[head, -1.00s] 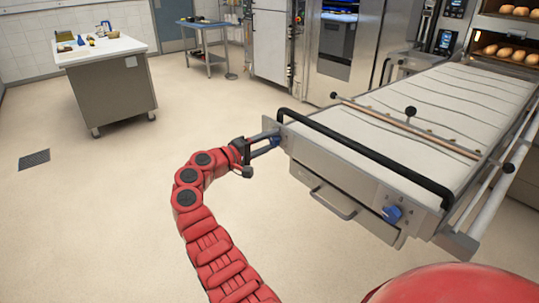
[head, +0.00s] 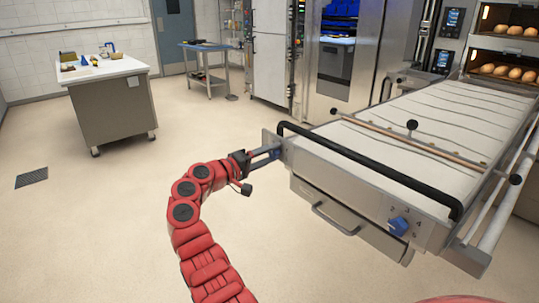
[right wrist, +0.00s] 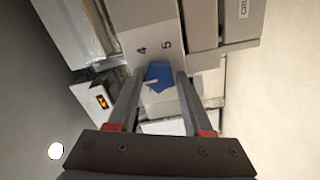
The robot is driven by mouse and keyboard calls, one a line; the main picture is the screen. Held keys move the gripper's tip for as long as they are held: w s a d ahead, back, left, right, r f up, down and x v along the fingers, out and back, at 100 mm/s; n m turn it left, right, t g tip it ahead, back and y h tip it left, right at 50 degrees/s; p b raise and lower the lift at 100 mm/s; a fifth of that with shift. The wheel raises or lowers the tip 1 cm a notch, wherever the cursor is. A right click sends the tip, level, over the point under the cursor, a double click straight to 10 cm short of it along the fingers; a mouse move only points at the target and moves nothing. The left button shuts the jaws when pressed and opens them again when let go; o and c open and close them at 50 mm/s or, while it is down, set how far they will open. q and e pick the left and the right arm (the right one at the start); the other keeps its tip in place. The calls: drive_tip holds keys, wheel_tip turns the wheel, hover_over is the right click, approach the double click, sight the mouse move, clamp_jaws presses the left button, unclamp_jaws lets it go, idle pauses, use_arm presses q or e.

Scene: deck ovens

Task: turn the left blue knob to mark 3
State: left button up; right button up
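The left blue knob (right wrist: 158,76) is on the panel face in the right wrist view, with printed marks 4 and 5 just above it. Its pale line shows, but I cannot tell exactly which mark it points at. Mark 3 is not visible. My right gripper (right wrist: 159,82) has one finger on each side of the knob, and both fingertips appear to press against it. In the head view my right gripper (head: 274,152) is at the left end of the loader's front panel, and its fingers largely cover the left knob.
A second blue knob (head: 398,226) with a number scale is at the right end of the panel. A black bar (head: 365,165) runs above it and a drawer handle (head: 335,217) below. A worktable (head: 112,105) and cart (head: 208,62) stand behind on open floor.

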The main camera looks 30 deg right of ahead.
drive_tip(key=o, duration=0.3)
drive_tip(key=shift+o, duration=0.2)
drive_tip(key=s+a, duration=0.1)
drive_tip(key=a, duration=1.6)
drive_tip(key=shift+s+a+b, duration=0.15)
drive_tip(key=shift+a+b, duration=0.05)
drive_tip(key=shift+b, duration=0.25)
